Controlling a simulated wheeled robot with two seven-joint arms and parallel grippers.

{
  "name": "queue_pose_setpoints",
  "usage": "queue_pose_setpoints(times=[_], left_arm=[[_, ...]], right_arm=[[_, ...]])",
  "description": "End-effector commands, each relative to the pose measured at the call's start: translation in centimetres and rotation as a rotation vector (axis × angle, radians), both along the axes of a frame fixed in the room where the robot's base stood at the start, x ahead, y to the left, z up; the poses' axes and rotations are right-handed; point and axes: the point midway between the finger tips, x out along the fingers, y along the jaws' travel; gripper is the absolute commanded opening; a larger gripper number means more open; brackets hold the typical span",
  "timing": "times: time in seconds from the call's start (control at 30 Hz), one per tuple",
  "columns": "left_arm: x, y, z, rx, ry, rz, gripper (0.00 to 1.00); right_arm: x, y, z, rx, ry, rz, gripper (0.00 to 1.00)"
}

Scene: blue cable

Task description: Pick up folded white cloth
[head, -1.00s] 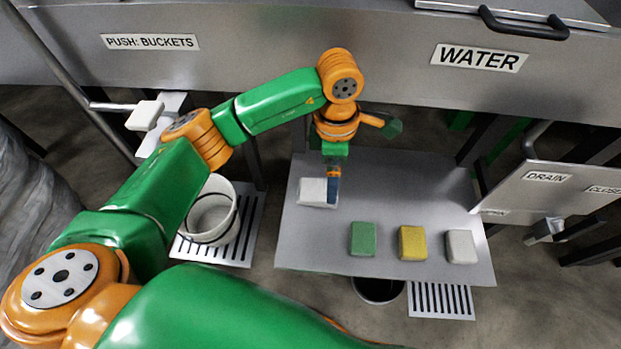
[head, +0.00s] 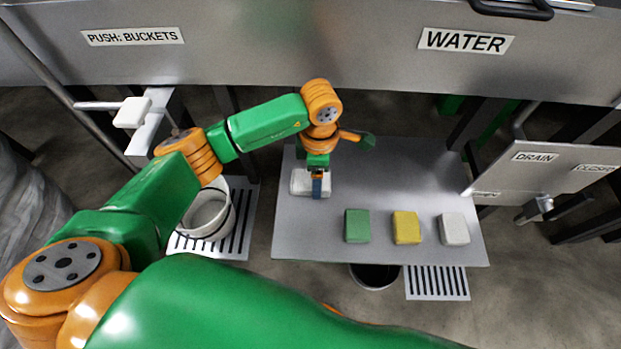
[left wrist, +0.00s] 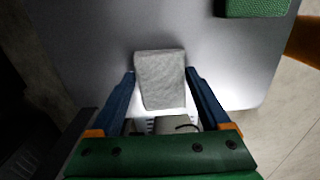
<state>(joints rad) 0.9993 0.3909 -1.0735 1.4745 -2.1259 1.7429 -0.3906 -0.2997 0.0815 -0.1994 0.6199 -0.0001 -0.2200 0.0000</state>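The folded white cloth (head: 301,182) lies at the left of the grey metal table. In the head view my left gripper (head: 319,188) points down over it, with a blue finger in front of its right part. In the left wrist view the cloth (left wrist: 161,79) lies between the tips of the two blue fingers of the left gripper (left wrist: 160,72). The fingers are spread to about the cloth's width, one on each side. I cannot tell whether they touch it. My right gripper is out of view.
A green block (head: 357,226), a yellow block (head: 406,228) and a white block (head: 454,229) lie along the table's front (head: 310,245). A white bucket (head: 208,215) stands on a grate to the left. The table's middle is clear.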

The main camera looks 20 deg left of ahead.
Motion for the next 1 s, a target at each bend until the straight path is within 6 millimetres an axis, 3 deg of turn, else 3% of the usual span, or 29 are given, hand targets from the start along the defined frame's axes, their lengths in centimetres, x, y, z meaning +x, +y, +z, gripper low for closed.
queue_pose_setpoints(times=[0.27, 0.47, 0.7, 0.9, 1.0], left_arm=[[0.0, 0.0, 0.2, -0.001, -0.001, 0.0, 0.26], [0.2, 0.0, 3.3, 0.0, -0.007, -0.001, 0.26], [-3.1, -4.9, 9.5, -0.002, -0.007, -0.009, 0.26], [-6.4, -9.5, 11.9, 0.0, -0.004, -0.007, 0.26], [-7.3, -10.8, 12.6, 0.0, -0.002, -0.004, 0.26]], right_arm=[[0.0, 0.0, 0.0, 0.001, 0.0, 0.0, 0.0], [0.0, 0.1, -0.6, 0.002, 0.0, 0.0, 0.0], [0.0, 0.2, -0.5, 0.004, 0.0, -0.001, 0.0], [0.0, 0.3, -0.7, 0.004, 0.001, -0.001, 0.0], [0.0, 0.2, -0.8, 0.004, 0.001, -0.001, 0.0]])
